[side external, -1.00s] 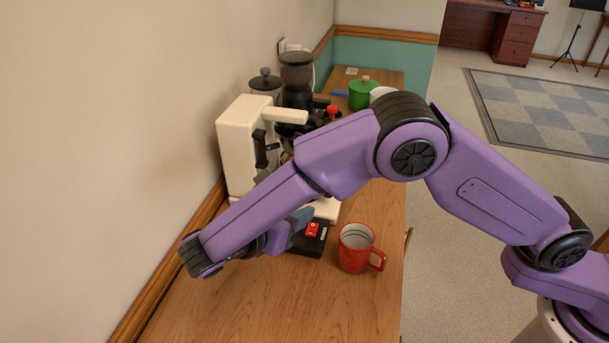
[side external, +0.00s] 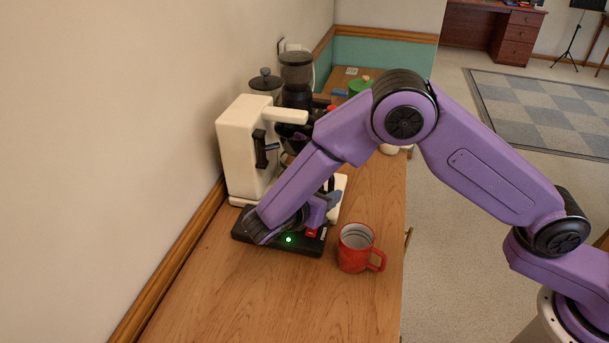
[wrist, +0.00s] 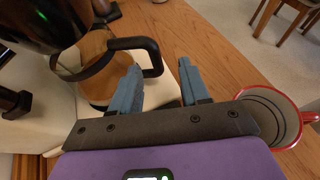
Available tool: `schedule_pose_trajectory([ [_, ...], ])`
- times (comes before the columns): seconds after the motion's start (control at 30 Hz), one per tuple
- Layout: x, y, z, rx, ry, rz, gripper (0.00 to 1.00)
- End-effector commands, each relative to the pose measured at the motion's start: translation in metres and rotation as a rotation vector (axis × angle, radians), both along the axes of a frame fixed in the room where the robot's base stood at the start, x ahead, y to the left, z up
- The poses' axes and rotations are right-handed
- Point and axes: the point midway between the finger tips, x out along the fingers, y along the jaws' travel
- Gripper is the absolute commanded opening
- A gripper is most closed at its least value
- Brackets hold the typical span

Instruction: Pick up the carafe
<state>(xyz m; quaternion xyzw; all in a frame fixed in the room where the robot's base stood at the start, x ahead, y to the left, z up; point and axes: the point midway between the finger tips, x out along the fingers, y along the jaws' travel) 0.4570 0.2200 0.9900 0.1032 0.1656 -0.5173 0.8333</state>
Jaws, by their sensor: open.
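The carafe is a clear glass jug with a black band and a black loop handle; it shows in the wrist view (wrist: 97,68), under the dark basket of the white coffee maker (side external: 247,150). In the side view my arm mostly hides it. My gripper (wrist: 160,65) is open, with two blue-grey fingers pointing at the handle (wrist: 152,50). The handle's outer part appears between the fingertips in the wrist view; contact cannot be told. In the side view my gripper (side external: 330,200) is low, in front of the coffee maker.
A red mug (side external: 356,248) stands right of my gripper, close to the right finger side. A grinder (side external: 297,80) and green pot (side external: 360,85) stand behind. The front table is clear.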

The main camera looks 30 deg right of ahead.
Motion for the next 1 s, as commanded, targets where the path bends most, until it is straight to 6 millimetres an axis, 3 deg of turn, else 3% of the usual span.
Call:
schedule_pose_trajectory([
  [0.37, 0.022, -0.036, -0.018, -0.002, 0.001, -0.002, 0.45],
  [0.63, 0.024, -0.039, -0.02, 0.001, 0.001, -0.001, 0.45],
  [0.77, 0.024, -0.039, -0.02, 0.0, 0.0, -0.001, 0.03],
  [1.0, 0.024, -0.038, -0.019, 0.0, -0.003, -0.001, 0.0],
])
